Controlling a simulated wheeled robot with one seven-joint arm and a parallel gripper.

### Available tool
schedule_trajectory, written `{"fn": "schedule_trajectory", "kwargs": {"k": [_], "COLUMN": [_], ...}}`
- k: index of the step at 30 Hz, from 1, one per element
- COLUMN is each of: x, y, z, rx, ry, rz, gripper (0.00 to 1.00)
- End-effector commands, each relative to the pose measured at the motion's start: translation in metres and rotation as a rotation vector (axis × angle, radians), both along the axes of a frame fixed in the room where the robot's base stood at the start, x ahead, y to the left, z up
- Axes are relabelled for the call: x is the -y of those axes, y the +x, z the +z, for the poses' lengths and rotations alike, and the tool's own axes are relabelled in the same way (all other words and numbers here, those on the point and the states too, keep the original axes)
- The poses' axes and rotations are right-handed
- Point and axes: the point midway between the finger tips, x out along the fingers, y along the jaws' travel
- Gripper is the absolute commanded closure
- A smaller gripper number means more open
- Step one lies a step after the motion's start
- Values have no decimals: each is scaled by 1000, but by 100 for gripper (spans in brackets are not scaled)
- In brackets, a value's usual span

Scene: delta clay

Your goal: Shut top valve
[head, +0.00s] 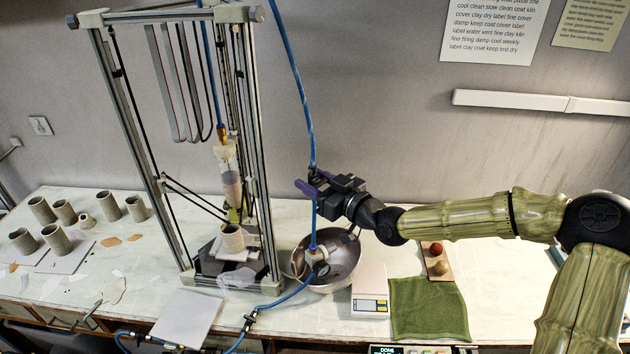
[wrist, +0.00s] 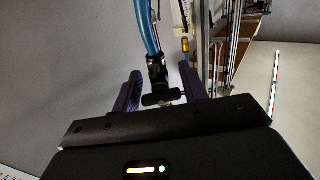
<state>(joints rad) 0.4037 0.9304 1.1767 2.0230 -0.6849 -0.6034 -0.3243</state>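The top valve (wrist: 157,75) is a small black fitting on the blue hose (wrist: 145,28), with a short dark crosswise handle (wrist: 162,98). In the head view the blue hose (head: 298,75) comes down from above to my gripper (head: 312,182), right of the metal frame. In the wrist view, the purple fingers of my gripper (wrist: 160,70) stand apart, one on each side of the valve handle. The handle nearly fills the gap; whether a finger touches it I cannot tell. In the head view the valve is mostly hidden by the fingers.
A metal bowl (head: 343,258) with a fitting sits below my gripper. The clay printer frame (head: 262,150) stands close on the left. A scale (head: 370,300), a green towel (head: 428,310) and several clay cups (head: 57,240) rest on the table.

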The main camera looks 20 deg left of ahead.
Motion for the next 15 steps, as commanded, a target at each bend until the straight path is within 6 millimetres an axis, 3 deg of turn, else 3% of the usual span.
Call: {"fn": "schedule_trajectory", "kwargs": {"k": [1, 4, 15], "x": [0, 0, 1], "y": [0, 0, 0], "z": [0, 0, 0], "rx": [0, 0, -111], "ry": [0, 0, 59], "rz": [0, 0, -9], "gripper": [67, 86, 86]}}
